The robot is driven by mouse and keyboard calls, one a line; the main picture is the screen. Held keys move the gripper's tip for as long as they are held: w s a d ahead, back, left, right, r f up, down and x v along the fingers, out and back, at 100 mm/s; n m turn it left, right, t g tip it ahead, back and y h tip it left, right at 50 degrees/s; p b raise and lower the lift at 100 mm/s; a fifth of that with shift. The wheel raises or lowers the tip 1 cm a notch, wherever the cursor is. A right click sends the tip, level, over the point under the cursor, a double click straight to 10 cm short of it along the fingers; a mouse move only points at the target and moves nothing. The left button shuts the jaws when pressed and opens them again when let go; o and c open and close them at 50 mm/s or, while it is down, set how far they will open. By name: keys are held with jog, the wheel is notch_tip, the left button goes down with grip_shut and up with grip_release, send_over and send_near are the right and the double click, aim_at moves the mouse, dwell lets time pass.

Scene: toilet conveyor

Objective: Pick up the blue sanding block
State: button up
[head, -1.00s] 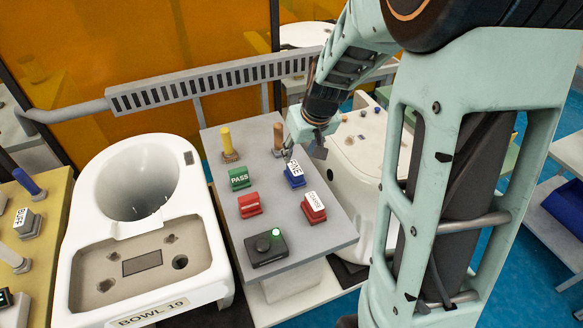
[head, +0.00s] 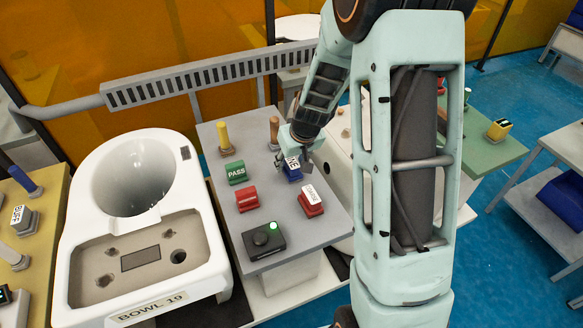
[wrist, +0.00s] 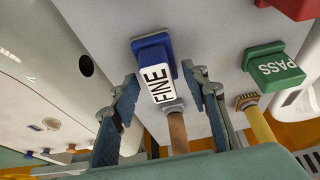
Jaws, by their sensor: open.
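The blue sanding block (head: 294,174) with a white label reading FINE sits on the grey table top, partly hidden by my gripper in the head view. My gripper (head: 294,162) is open right at the block. In the wrist view the block (wrist: 152,51) appears between the two spread fingertips of my gripper (wrist: 161,80). A small gap shows on each side of it, and no finger visibly grips it.
A green PASS block (head: 236,173), a red block (head: 247,199) and a labelled red block (head: 311,205) stand nearby. A brown peg (head: 274,130) and a yellow peg (head: 224,135) stand behind. A black button box (head: 263,243) with green light sits in front.

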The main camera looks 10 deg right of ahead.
aim_at(292, 161)
grip_shut()
jog(key=shift+r, duration=0.2)
dwell(0.3)
jog(key=shift+r+p, duration=0.6)
jog(key=shift+r, duration=0.05)
notch_tip(292, 161, up, 2)
jog(key=shift+r+p, duration=0.15)
jog(key=shift+p, duration=0.65)
jog(key=s+a+r+p, duration=0.2)
jog(key=s+r, duration=0.2)
jog(key=s, duration=0.2)
jog(key=s+a+r+p, duration=0.1)
jog(key=s+r+p, duration=0.2)
jog(key=s+r, duration=0.2)
jog(key=shift+s+a+p, duration=0.3)
jog(key=shift+s+a, duration=0.05)
jog(key=shift+s, duration=0.95)
